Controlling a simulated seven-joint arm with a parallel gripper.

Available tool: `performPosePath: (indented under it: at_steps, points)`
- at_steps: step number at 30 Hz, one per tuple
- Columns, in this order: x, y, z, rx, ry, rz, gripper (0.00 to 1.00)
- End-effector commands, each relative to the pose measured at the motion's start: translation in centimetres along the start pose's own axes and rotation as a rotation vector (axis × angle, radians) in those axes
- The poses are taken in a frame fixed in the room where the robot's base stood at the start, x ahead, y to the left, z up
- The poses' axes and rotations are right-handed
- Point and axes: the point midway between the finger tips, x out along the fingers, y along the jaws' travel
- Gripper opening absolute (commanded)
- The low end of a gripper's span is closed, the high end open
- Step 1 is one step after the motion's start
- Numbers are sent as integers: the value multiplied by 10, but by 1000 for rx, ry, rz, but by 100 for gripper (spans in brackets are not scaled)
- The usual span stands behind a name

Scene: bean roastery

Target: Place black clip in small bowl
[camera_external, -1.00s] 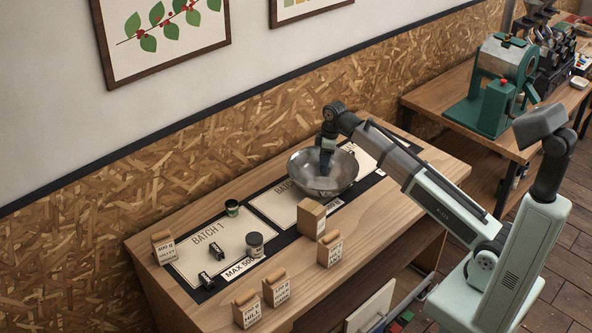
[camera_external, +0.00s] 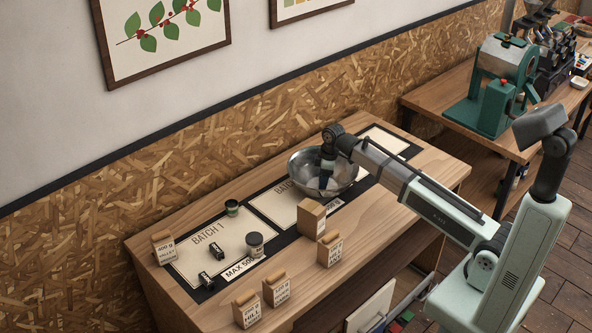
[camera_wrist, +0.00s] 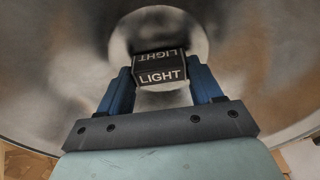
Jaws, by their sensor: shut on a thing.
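A black clip (camera_wrist: 160,74) with the word LIGHT in white is between the blue fingers of my gripper (camera_wrist: 160,82) in the wrist view. My gripper is shut on it. A wide metal bowl (camera_external: 346,184) stands on the table, and its inner wall (camera_wrist: 60,70) fills the wrist view around the clip. In the external view my gripper (camera_external: 327,176) reaches down inside the bowl; the held clip is hard to make out there. I cannot tell whether the clip touches the bowl's bottom. Two more black clips (camera_external: 217,250) (camera_external: 206,280) lie on the BATCH 1 card.
Cardboard box (camera_external: 311,218) and labelled bags (camera_external: 330,249) (camera_external: 276,287) stand along the near edge; another bag (camera_external: 163,248) stands far left.

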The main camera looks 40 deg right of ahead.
Motion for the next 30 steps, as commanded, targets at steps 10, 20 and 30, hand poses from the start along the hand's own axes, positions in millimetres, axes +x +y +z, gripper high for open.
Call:
performPosePath:
  at_steps: [10, 20, 30]
  points:
    - [2, 0, 0, 0, 0, 0, 72]
    - [2, 0, 0, 0, 0, 0, 90]
    - [-12, 0, 0, 0, 1, 1, 90]
